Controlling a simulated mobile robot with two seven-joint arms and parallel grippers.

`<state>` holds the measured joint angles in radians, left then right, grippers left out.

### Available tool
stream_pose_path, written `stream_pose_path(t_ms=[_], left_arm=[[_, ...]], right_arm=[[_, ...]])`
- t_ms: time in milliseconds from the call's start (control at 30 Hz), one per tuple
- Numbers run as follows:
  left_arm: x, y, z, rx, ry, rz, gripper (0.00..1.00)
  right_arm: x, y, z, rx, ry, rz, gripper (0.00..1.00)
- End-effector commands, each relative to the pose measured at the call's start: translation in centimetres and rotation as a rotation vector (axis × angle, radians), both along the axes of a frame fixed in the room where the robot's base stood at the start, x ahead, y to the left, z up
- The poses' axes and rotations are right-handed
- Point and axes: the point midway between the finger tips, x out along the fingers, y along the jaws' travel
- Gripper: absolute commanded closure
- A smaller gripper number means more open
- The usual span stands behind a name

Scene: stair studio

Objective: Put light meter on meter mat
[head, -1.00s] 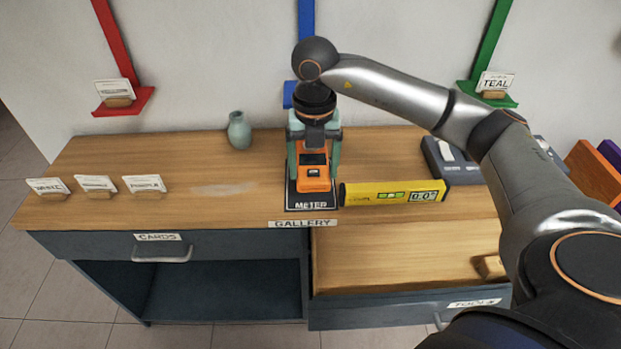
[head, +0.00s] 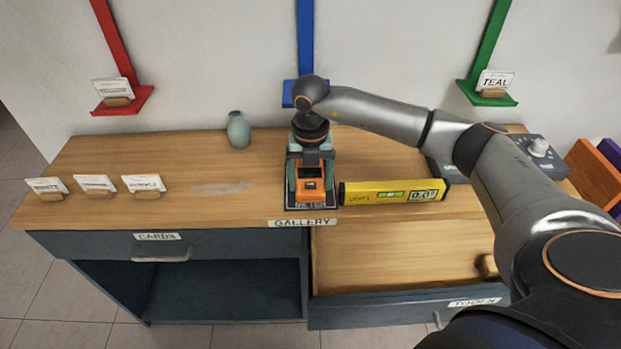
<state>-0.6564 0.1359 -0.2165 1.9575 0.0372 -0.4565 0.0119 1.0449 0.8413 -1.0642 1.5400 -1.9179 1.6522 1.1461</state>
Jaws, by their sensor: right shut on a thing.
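The orange light meter (head: 310,186) with a dark screen is at the middle of the cabinet top, over the black meter mat (head: 293,205). The mat's lettering is now partly hidden by the meter. My right gripper (head: 310,172) points down from above, with its green-grey fingers on both sides of the meter, shut on it. The meter looks very low over the mat or touching it; I cannot tell which. My left gripper is not in view.
A yellow digital level (head: 391,192) lies just right of the mat. The open tools drawer (head: 400,265) is in front. A green vase (head: 238,130) stands behind left, card holders (head: 143,187) at the left, a grey control box (head: 535,150) at the right.

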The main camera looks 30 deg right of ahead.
Motion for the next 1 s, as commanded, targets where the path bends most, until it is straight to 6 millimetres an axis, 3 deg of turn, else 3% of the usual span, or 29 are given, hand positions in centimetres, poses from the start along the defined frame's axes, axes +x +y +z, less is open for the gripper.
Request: stream_pose_path(t_ms=[33, 67, 200, 567, 1000], left_arm=[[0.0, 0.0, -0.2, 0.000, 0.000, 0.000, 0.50], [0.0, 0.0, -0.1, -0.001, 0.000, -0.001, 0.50], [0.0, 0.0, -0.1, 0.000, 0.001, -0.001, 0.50], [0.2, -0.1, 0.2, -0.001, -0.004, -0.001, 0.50], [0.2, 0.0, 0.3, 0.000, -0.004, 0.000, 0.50]], right_arm=[[0.0, 0.0, -0.3, 0.000, 0.000, 0.000, 0.80], [0.0, 0.0, -0.2, 0.000, 0.000, 0.000, 0.16], [0.0, 0.0, -0.2, 0.001, 0.001, 0.000, 0.00], [0.0, 0.0, 0.7, 0.001, -0.002, 0.000, 0.00], [0.1, 0.0, 9.4, 0.001, -0.004, 0.000, 0.00]])
